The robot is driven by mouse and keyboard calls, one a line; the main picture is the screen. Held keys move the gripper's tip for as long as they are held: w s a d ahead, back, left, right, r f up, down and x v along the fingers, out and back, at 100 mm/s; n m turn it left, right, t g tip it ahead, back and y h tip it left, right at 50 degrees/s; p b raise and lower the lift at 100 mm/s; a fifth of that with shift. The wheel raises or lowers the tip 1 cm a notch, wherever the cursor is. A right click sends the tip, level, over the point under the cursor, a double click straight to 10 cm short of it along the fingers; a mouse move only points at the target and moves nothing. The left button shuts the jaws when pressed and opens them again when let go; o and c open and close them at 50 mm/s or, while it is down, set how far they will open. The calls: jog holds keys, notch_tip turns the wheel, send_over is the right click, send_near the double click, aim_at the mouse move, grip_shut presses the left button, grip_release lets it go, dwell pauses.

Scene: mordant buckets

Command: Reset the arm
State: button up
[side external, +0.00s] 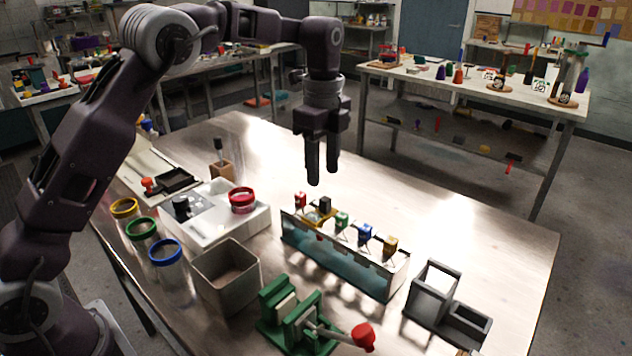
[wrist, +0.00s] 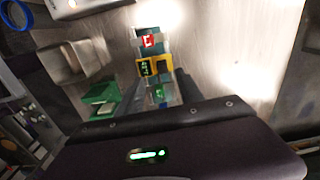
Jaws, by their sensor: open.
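My gripper (side external: 323,172) hangs fingers-down above the metal table, empty, with a gap between its fingers. It is above and behind the long rack (side external: 335,262), apart from it. In the wrist view, my gripper (wrist: 160,95) shows dark fingers beside the rack's line, and a red-topped piece (wrist: 148,41) and a yellow frame (wrist: 155,68) are visible.
Left of the rack stand a white unit (side external: 225,228) with a red ring, a square bin (side external: 226,275) and yellow, green and blue-rimmed jars (side external: 141,230). A green clamp with a red-knobbed lever (side external: 300,318) and a grey holder (side external: 445,305) stand in front. The table's back right is clear.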

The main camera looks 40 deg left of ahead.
jog(key=s+r+n+t, duration=0.2)
jog(key=s+r+n, duration=0.35)
jog(key=s, duration=0.45)
jog(key=s+r+n+t, duration=0.1)
jog(key=s+r+n, duration=0.45)
jog(key=s, duration=0.35)
jog(key=s+f+n+t, duration=0.1)
jog(key=s+f+n, duration=0.1)
jog(key=s, duration=0.5)
jog(key=s+a+f+n+t, duration=0.1)
jog(key=s+f+n, duration=0.2)
jog(key=s, duration=0.5)
jog(key=shift+n+t, duration=0.3)
jog(key=shift+n, duration=0.5)
